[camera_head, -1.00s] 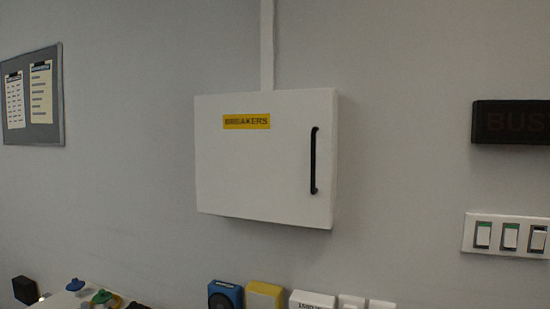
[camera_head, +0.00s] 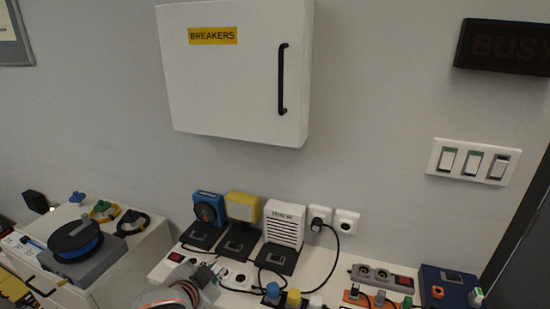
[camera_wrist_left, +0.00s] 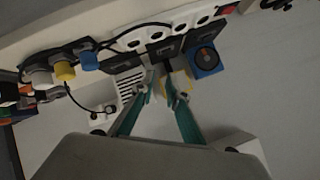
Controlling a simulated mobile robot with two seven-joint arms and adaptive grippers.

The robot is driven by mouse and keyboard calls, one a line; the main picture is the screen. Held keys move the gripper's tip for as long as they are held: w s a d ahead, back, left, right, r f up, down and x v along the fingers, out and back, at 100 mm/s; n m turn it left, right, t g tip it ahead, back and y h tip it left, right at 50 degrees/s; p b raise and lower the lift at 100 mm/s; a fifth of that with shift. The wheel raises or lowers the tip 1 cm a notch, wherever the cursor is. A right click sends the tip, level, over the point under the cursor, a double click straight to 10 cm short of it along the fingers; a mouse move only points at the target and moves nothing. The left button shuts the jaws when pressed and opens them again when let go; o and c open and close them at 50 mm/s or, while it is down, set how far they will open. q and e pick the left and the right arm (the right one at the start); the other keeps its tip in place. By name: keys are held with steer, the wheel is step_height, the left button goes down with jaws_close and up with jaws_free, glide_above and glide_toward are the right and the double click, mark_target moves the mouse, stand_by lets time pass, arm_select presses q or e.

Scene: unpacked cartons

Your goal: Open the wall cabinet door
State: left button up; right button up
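The white wall cabinet (camera_head: 225,85) with a yellow BREAKERS label hangs on the grey wall in the head view. Its door (camera_head: 220,70) is shut, and a black vertical bar handle (camera_head: 282,79) is on the door's right side. My left gripper (camera_head: 208,275) is at the bottom edge of the head view, below the cabinet and well apart from it. In the left wrist view its teal fingers (camera_wrist_left: 164,88) are spread with a gap and nothing between them. My right gripper is not in view.
Below the cabinet, a white bench (camera_head: 160,270) carries a blue device (camera_head: 209,208), a yellow device (camera_head: 242,206), a white speaker-like box (camera_head: 284,223) and plugs. A cable reel (camera_head: 75,240) stands left. Light switches (camera_head: 473,161) are right. The wall around the door is clear.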

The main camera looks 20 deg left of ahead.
arm_select(q)
steer(key=w+d+r+t+h, duration=0.1)
steer(key=w+d+r, duration=0.1)
steer(key=w+r, duration=0.35)
steer(key=w+d+r+n+t+h, duration=0.1)
steer(key=w+d+r+t, duration=0.1)
steer(key=r, duration=0.7)
steer(key=w+d+r+t+h, duration=0.1)
steer(key=w+d+r, duration=0.15)
steer(key=r, duration=0.45)
steer(key=n+t+h, duration=0.2)
steer(key=t+h, duration=0.1)
glide_toward(280, 82)
steer(key=a+x, duration=0.1)
steer(key=x, duration=0.9)
steer(key=shift+w+d+p, duration=0.3)
steer(key=shift+d, duration=0.2)
jaws_close()
steer(key=shift+s+a+g, duration=0.1)
steer(key=shift+g, duration=0.2)
